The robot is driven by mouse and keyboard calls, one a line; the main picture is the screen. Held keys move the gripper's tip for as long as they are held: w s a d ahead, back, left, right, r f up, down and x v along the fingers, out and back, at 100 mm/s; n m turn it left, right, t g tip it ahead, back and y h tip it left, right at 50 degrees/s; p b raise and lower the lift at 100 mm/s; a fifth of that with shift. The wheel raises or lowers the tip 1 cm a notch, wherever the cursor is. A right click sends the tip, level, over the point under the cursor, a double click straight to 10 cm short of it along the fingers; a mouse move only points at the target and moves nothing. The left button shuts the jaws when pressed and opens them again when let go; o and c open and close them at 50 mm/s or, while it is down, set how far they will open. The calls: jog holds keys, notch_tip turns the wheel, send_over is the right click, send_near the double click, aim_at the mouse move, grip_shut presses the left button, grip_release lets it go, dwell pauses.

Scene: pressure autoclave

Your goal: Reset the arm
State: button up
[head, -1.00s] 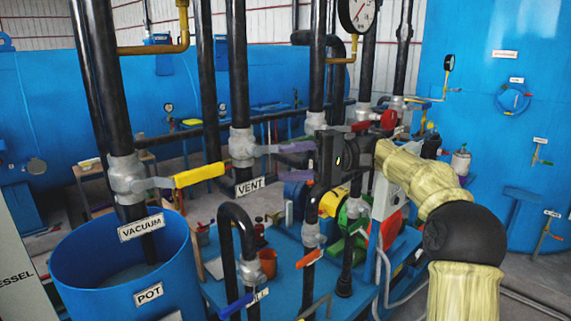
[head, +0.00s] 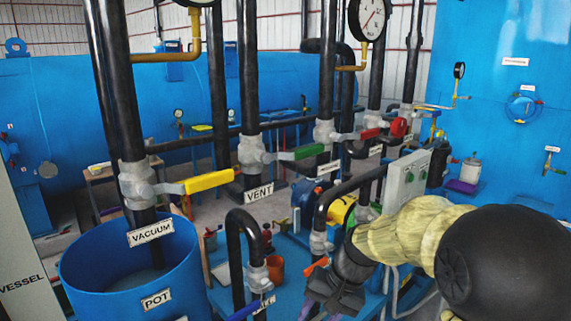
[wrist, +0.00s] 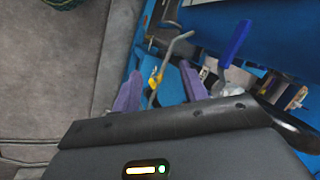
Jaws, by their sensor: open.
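My gripper (head: 318,306) is low in the head view, at the bottom centre, pointing down. It is near the front pipework, above the blue base. In the wrist view its two purple fingers (wrist: 160,85) are spread apart with nothing held between them. A bent metal rod and a blue lever handle (wrist: 235,43) show beyond the fingers. My arm, in a pale yellow sleeve with a black joint, fills the lower right of the head view. It hides part of the pump base.
The valve with the green handle (head: 301,153) stands above the VENT label (head: 259,194). A red handle (head: 365,134) and grey control box (head: 407,180) stand further right. An orange cup (head: 274,268) is near the bent pipe.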

jog(key=s+d+f+n+t+h, duration=0.1)
jog(key=s+d+f+h, duration=0.1)
jog(key=s+d+f, duration=0.1)
jog(key=s+d+f+n+t+h, duration=0.1)
jog(key=s+d+f+h, duration=0.1)
jog(key=s+d, duration=0.3)
jog(key=s+f, duration=0.1)
jog(key=s, duration=0.1)
jog(key=shift+s+d, duration=0.2)
jog(key=shift+s, duration=0.2)
jog(key=shift+c, duration=0.8)
jog(key=shift+w, duration=0.1)
